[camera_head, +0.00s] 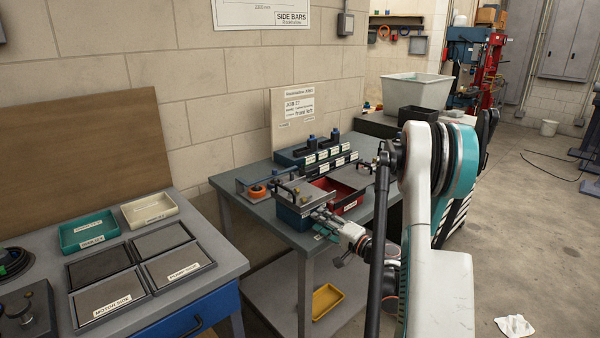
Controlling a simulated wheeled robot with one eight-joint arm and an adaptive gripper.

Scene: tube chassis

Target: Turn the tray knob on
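A red tray (350,204) with a white label sits on the grey workbench (240,210), just right of a blue fixture (291,219) with a metal plate on top. I cannot single out a knob on the tray at this size. An orange round part (258,190) lies at the left end of the bench. Small blue caps (311,138) stand on the rack behind. My gripper (322,220) is at the bench's front edge, close to the right side of the blue fixture. Its fingers are too small and overlapped to read, and contact is unclear. My arm hides the bench's right part.
A lower shelf under the bench holds a yellow bin (327,301). A left table holds labelled dark trays (178,269), a teal bin (89,235) and a cream bin (149,210). A grey tub (415,91) stands behind. Open floor lies right, with a white rag (514,326).

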